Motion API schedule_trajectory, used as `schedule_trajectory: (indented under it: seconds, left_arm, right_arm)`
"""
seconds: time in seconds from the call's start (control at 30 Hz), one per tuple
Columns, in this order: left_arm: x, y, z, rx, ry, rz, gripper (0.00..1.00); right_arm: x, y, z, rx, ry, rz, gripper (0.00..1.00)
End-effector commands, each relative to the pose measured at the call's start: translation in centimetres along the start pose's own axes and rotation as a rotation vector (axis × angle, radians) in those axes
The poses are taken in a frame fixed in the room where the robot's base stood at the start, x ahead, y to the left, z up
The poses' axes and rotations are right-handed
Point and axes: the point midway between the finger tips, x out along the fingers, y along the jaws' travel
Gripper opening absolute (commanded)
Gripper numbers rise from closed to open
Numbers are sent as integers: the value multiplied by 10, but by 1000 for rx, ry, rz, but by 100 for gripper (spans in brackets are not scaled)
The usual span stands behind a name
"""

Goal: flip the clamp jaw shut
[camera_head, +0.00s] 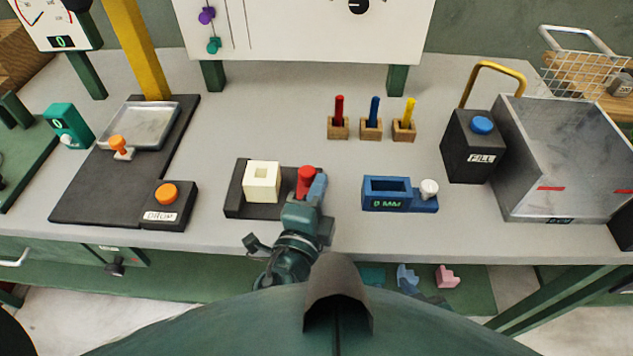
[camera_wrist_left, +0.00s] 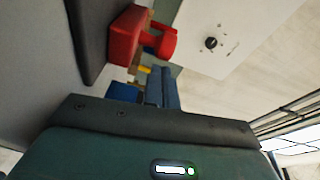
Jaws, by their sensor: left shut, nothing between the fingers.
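The clamp has a dark base (camera_head: 236,205) with a cream block (camera_head: 262,180) on its left part. A red jaw (camera_head: 306,181) stands at the right end of the base, beside the block and not over it. Red clamp parts (camera_wrist_left: 127,35) also show at the upper middle of the left wrist view. My left gripper (camera_head: 318,187) is shut and empty, with its fingertips close to the right side of the red jaw. Whether they touch it I cannot tell. The shut fingers (camera_wrist_left: 160,88) also show in the wrist view. My right gripper is not in view.
A blue gauge block (camera_head: 385,205) with a white knob stands right of the clamp. A black box with an orange button (camera_head: 167,193) stands to the left. Three small wooden holders (camera_head: 371,133) stand behind. The bench (camera_head: 330,225) is clear between them.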

Motion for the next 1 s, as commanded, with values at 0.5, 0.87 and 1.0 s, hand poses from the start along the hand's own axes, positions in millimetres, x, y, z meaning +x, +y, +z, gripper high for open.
schedule_trajectory:
  seconds: [0.5, 0.87, 1.0]
  left_arm:
    - [-2, 0, 2, 0, -1, 1, 0]
    - [-12, -5, 46, -1, -2, 0, 0]
    - [-12, -5, 46, 0, -3, -1, 0]
  right_arm:
    - [0, 0, 0, 0, 1, 0, 36]
    - [1, 1, -3, -2, 7, 1, 36]
    - [1, 1, -3, -3, 8, 2, 36]
